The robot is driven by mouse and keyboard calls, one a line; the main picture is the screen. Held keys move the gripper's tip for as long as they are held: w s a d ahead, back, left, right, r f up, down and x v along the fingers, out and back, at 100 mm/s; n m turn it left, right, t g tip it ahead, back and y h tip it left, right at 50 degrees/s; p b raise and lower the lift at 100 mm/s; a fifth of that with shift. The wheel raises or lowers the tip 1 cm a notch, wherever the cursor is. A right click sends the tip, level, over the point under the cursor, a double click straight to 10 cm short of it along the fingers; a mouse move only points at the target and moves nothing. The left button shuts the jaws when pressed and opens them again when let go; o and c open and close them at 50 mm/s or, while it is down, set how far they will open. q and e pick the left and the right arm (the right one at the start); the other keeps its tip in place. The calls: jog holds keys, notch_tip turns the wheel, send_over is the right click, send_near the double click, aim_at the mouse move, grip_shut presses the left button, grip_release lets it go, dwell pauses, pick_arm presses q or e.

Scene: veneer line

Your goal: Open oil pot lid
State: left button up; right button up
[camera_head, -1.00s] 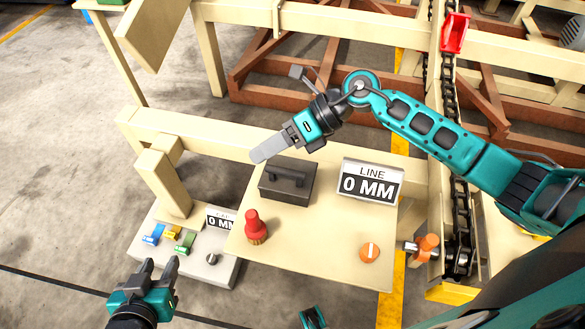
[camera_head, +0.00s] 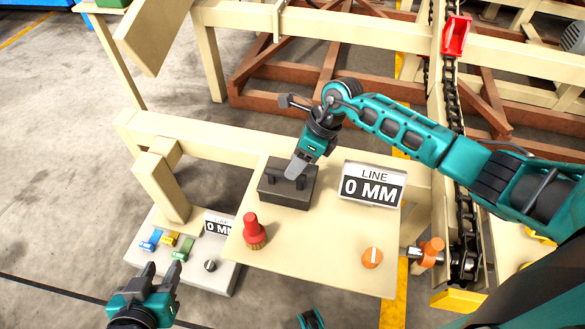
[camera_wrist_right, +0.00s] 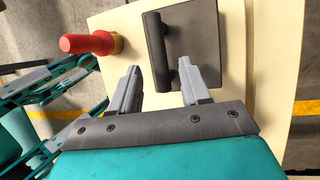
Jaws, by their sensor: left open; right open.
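The oil pot is a dark grey box (camera_head: 304,197) on the cream panel, with a flat lid and a black bar handle (camera_head: 272,184). In the right wrist view the lid (camera_wrist_right: 205,40) lies flat with its upright bar handle (camera_wrist_right: 158,52). My right gripper (camera_head: 294,172) is over the pot. In the wrist view its two fingers (camera_wrist_right: 158,88) are apart, one on each side of the handle's lower end, with nothing held. Whether they touch the lid cannot be told. My left gripper (camera_head: 164,268) is open and empty at the lower left.
A red bottle-like object with a brown base (camera_head: 252,230) stands left of the pot on the cream panel (camera_head: 310,245). A "LINE 0 MM" display (camera_head: 373,185) and orange knob (camera_head: 372,258) are to the right.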

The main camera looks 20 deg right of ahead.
jog(key=shift+x, duration=1.3)
jog(key=shift+c, duration=0.3)
grip_shut()
